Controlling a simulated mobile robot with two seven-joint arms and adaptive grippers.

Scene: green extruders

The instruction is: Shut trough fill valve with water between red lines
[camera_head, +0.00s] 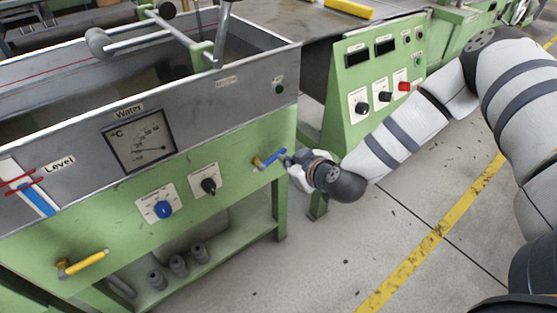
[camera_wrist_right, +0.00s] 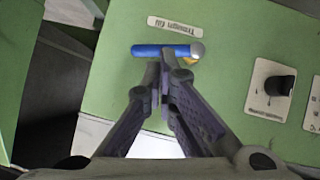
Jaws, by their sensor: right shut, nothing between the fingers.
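The trough fill valve has a blue lever handle (camera_head: 271,157) at the right end of the trough's (camera_head: 236,97) green front panel. In the right wrist view the blue handle (camera_wrist_right: 163,51) lies crosswise. My right gripper (camera_head: 286,160) is at the handle's right end in the head view. In the wrist view its fingertips (camera_wrist_right: 163,66) are together just below the handle, empty; whether they touch it is unclear. The level gauge (camera_head: 34,194) shows a blue column with its top close to the red lines; I cannot tell exactly where. My left gripper is out of view.
A yellow-handled valve (camera_head: 84,262) is at the lower left of the panel. A blue knob (camera_head: 162,209) and a black knob (camera_head: 208,185) sit between the valves. A green control cabinet (camera_head: 372,90) stands behind my right arm. The floor at front right is clear.

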